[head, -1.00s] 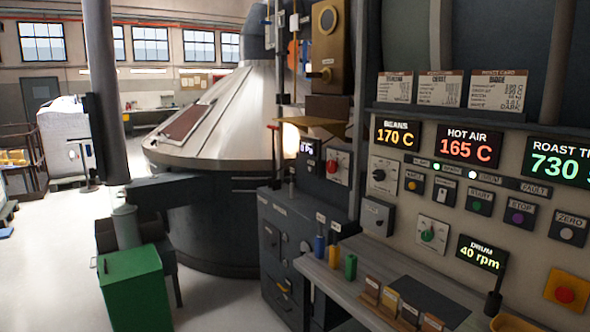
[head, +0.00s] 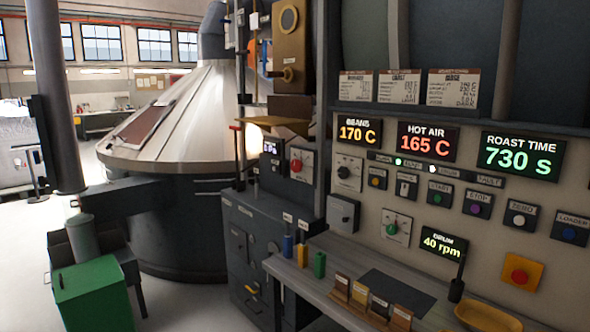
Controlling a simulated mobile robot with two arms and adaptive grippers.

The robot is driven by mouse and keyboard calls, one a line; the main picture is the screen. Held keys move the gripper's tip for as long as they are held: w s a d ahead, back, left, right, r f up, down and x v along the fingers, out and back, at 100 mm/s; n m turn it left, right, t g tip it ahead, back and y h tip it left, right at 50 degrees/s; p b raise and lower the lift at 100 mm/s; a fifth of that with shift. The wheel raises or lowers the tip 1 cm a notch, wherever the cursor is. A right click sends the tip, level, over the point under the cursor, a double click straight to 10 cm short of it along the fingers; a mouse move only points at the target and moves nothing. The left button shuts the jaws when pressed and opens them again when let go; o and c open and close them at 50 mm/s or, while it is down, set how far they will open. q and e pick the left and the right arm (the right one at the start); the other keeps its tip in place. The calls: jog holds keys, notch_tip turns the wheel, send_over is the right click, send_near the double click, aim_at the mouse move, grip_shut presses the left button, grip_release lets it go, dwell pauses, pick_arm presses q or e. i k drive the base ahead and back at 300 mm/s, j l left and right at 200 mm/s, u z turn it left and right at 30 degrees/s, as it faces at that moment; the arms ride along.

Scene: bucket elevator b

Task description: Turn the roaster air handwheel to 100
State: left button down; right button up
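No handwheel can be made out for certain. A thin blue curved edge (head: 262,58) shows beside an orange part behind the posts at the upper middle, too hidden to name. A small display (head: 272,147) beside a red knob plate (head: 301,164) has a reading too small to read surely. The roaster control panel (head: 450,205) fills the right side, with a black dial (head: 345,172) and a green knob (head: 391,229). Its displays show beans 170 C, hot air 165 C (head: 427,141), roast time 730 S and drum 40 rpm. Neither of my grippers is in view.
A large metal cone-topped vessel (head: 170,125) stands left of the panel. A green bin (head: 92,296) is at the lower left. A shelf (head: 330,258) with small bottles, cards and a yellow bowl (head: 487,316) juts out below the panel. Open floor lies at far left.

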aim_at(296, 165)
jog(key=i+j+z, duration=0.1)
jog(key=i+j, duration=0.5)
jog(key=i, duration=0.15)
jog(key=i+j+z, duration=0.1)
jog(key=i+j, duration=0.55)
jog(key=i+j+z, duration=0.15)
jog(key=i+j, duration=0.55)
jog(key=i+j+z, duration=0.1)
jog(key=i+j, duration=0.55)
jog(key=j, duration=0.2)
